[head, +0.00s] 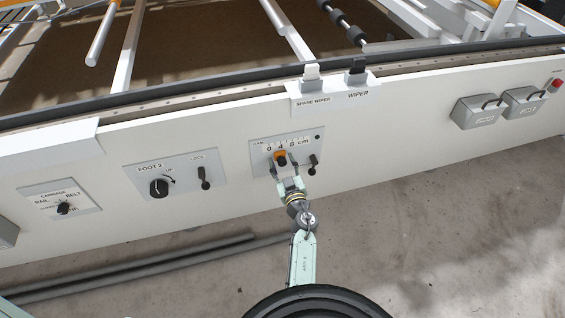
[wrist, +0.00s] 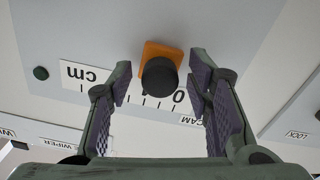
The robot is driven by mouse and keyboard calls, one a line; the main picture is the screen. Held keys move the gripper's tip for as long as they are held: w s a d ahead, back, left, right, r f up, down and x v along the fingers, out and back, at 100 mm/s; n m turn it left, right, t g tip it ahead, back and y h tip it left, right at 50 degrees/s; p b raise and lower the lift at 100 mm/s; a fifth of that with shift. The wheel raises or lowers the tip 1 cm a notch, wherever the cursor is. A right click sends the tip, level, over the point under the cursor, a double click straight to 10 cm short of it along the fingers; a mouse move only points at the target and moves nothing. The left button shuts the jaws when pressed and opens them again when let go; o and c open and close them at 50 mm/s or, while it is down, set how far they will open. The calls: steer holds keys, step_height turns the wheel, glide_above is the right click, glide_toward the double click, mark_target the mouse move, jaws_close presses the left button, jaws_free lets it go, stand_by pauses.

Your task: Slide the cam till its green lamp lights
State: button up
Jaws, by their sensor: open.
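The cam slider is an orange block (head: 281,157) on a light grey panel marked CAM (head: 259,154), just below the 4 of a scale reading 0, 4, 8 cm. In the wrist view its round black knob (wrist: 160,76) stands out from the orange plate (wrist: 157,50). The lamp (head: 318,137) at the panel's upper right looks dark green, not lit; it also shows dark in the wrist view (wrist: 41,73). My gripper (head: 280,162) is open at the slider. In the wrist view its fingertips (wrist: 160,68) lie on either side of the knob, with gaps showing.
The FOOT 2 panel (head: 188,190) is to the left. Grey pipes (head: 160,262) lie on the floor.

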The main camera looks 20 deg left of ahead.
steer(key=v, duration=1.1)
steer(key=shift+d, duration=0.2)
steer(key=shift+s, duration=0.1)
